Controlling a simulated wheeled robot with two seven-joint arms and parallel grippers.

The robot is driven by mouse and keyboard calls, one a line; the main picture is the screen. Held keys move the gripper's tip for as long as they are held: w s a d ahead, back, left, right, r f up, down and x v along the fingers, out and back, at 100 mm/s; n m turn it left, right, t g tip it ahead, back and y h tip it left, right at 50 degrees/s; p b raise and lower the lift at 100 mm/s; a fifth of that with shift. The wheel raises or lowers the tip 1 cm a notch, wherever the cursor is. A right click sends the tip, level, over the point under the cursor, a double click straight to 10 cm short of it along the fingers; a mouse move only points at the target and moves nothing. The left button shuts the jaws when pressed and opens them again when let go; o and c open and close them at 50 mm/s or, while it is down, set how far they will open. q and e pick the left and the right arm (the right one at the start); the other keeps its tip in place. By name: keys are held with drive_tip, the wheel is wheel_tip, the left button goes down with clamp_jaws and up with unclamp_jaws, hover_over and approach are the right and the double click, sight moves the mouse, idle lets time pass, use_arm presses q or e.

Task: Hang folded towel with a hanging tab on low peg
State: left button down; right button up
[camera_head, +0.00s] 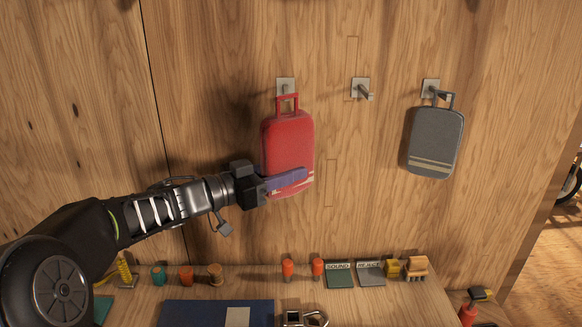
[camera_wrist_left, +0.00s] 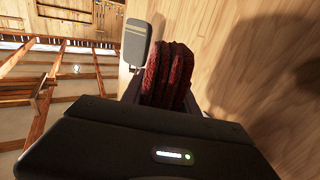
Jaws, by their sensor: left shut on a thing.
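A red folded towel (camera_head: 287,140) with a red hanging tab at its top is upright against the wooden wall. Its tab is at the left peg (camera_head: 285,88); I cannot tell whether it is looped over that peg or only in front of it. My left gripper (camera_head: 287,180) is shut on the towel's lower part, one finger lying across its front. In the left wrist view the towel (camera_wrist_left: 168,75) shows as thick red folds beyond the gripper body. The middle peg (camera_head: 362,90) is bare. My right gripper is not in view.
A grey towel (camera_head: 435,140) hangs from the right peg (camera_head: 431,88). Below is a wooden bench with orange-topped items (camera_head: 288,268), a green card (camera_head: 339,275), a grey card (camera_head: 370,273) and a blue mat (camera_head: 190,313).

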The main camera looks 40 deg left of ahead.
use_arm(q)
drive_tip(key=shift+w, duration=0.1)
drive_tip(key=w+a+f, duration=0.1)
drive_tip(key=w+a, duration=0.5)
drive_tip(key=w, duration=0.1)
drive_tip(key=shift+w+f, duration=0.2)
drive_tip(key=shift+w, duration=0.15)
idle(0.9)
idle(0.6)
drive_tip(key=c, duration=0.8)
unclamp_jaws()
drive_tip(key=shift+c, duration=0.2)
drive_tip(key=shift+f, duration=0.1)
